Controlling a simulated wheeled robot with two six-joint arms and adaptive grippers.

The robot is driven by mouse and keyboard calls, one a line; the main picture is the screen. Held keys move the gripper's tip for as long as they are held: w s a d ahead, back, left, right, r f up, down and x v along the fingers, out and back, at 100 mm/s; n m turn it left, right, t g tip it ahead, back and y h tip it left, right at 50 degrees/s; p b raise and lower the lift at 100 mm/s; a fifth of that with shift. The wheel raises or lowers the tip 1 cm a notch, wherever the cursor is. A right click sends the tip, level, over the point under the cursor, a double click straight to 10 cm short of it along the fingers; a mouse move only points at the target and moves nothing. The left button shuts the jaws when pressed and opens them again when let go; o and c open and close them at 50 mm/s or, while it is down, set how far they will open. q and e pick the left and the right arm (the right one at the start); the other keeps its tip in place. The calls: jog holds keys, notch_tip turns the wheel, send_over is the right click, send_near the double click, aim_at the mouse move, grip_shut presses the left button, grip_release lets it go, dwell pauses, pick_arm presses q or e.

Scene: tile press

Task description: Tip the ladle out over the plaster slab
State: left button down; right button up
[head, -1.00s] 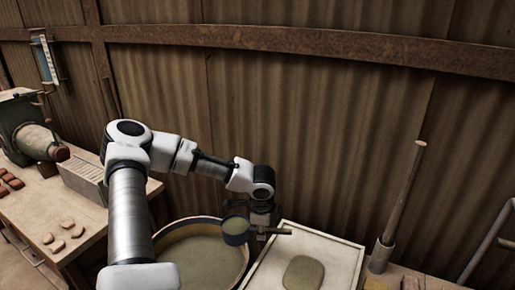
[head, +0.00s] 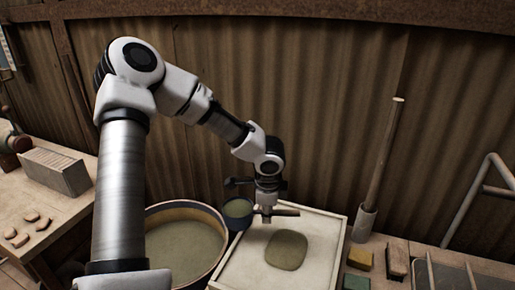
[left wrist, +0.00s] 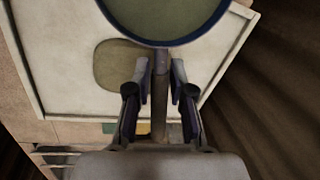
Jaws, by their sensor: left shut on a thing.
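The ladle (head: 238,212) has a dark blue bowl and a brown handle. My left gripper (head: 265,210) is shut on the handle. In the left wrist view, the bowl (left wrist: 165,12) holds greenish liquid and looks level; its top is cut off by the frame. The fingers (left wrist: 161,85) sit either side of the handle. The plaster slab (head: 322,232) is pale, with a raised rim, and has a green rounded patch (head: 287,250) on it. In the head view the bowl appears between the tub and the slab's back left corner; its height is hard to tell. My right gripper is not in view.
A round tub (head: 185,245) of the same green liquid stands left of the slab. At right are an upright pole in a holder (head: 364,222), small blocks (head: 359,258) and a metal rack (head: 450,277). A corrugated wall (head: 320,110) closes the back.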

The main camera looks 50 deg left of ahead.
pick_arm(q)
jog(key=shift+m+t+h, duration=0.4)
jog(key=shift+m+h, duration=0.2)
jog(key=shift+m, duration=0.3)
jog(key=w+d+f+p, duration=0.1)
jog(key=w+d+p, duration=0.1)
jog(key=d, duration=0.3)
jog(key=w+d+f+p, duration=0.1)
jog(key=w+d+p, duration=0.2)
jog(key=d, duration=0.3)
jog(key=w+d+f+p, duration=0.1)
jog(key=w+d+p, duration=0.2)
jog(key=w+d, duration=0.1)
jog(key=shift+w+d, duration=0.1)
jog(key=shift+d, duration=0.7)
jog(key=s+a+r+t+h+p, duration=0.1)
jog(key=a+r+t+h+p, duration=0.1)
jog(key=r+t+h+p, duration=0.1)
jog(key=s+a+r+n+t+h+p, duration=0.1)
jog(key=s+a+r+t+h+p, duration=0.1)
jog(key=r+h+p, duration=0.4)
jog(key=shift+s+a+r+t+p, duration=0.25)
jog(key=shift+a+r+t+p, duration=0.5)
jog(key=shift+r+p, duration=0.25)
jog(key=shift+d, duration=0.1)
